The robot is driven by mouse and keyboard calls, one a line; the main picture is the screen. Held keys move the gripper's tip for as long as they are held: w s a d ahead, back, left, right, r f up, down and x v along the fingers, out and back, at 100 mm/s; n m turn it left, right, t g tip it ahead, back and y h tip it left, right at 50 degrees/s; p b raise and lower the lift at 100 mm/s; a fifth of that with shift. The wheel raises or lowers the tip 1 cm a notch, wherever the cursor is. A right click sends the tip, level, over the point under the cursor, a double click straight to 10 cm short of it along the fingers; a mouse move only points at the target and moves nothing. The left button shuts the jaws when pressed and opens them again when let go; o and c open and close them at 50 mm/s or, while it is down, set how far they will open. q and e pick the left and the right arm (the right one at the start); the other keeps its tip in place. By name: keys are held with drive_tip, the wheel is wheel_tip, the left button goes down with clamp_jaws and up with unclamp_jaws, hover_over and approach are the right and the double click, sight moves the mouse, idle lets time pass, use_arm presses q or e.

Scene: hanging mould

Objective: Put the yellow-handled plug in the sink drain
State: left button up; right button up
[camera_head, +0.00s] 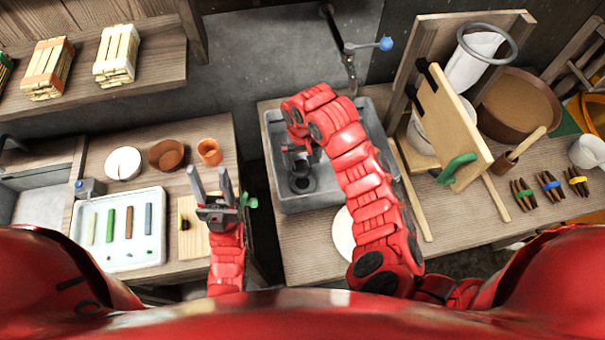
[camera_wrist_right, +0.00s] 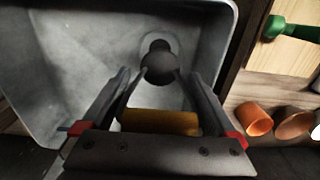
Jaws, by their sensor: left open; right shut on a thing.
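The plug's yellow handle (camera_wrist_right: 160,122) sits between the fingers of my right gripper (camera_wrist_right: 160,76), which is shut on it. Beyond the handle, the dark round plug body (camera_wrist_right: 159,68) shows over the sink drain (camera_wrist_right: 160,44) and partly overlaps it. I cannot tell how far above the sink floor it is. My right gripper is over the sink there, mostly hidden by my red arm. My left gripper (camera_head: 208,178) is open and empty, above the left counter.
A faucet (camera_head: 350,68) with a blue knob stands behind the sink. A wooden frame with a hinged board (camera_head: 455,125) rises close on the right. The left counter holds a white tray (camera_head: 122,250), bowls and an orange cup (camera_head: 209,151). A gap separates the counters.

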sight(302, 168)
wheel_tip(302, 168, down, 2)
drive_tip(key=shift+s+f, duration=0.1)
drive_tip(key=shift+f+p, duration=0.35)
drive_tip(key=shift+p, duration=0.05)
drive_tip(key=shift+w+f, duration=0.2)
drive_tip(key=shift+f, duration=0.15)
drive_tip(key=shift+s+f+p, duration=0.1)
drive_tip(key=shift+f+p, duration=0.6)
drive_tip(key=shift+f, duration=1.4)
drive_tip(key=o, duration=1.1)
drive_tip(key=shift+r, duration=0.25)
drive_tip(key=r+b, duration=0.1)
drive_tip(key=r, duration=0.1)
drive_tip(key=r+b, duration=0.1)
drive_tip(key=r, duration=0.2)
drive_tip(key=shift+w+r, duration=0.2)
drive_tip(key=shift+r, duration=0.05)
wheel_tip(302, 168, up, 7)
drive_tip(key=shift+s+f+p, duration=0.15)
drive_tip(key=shift+p, duration=0.8)
drive_tip(key=shift+f, duration=0.1)
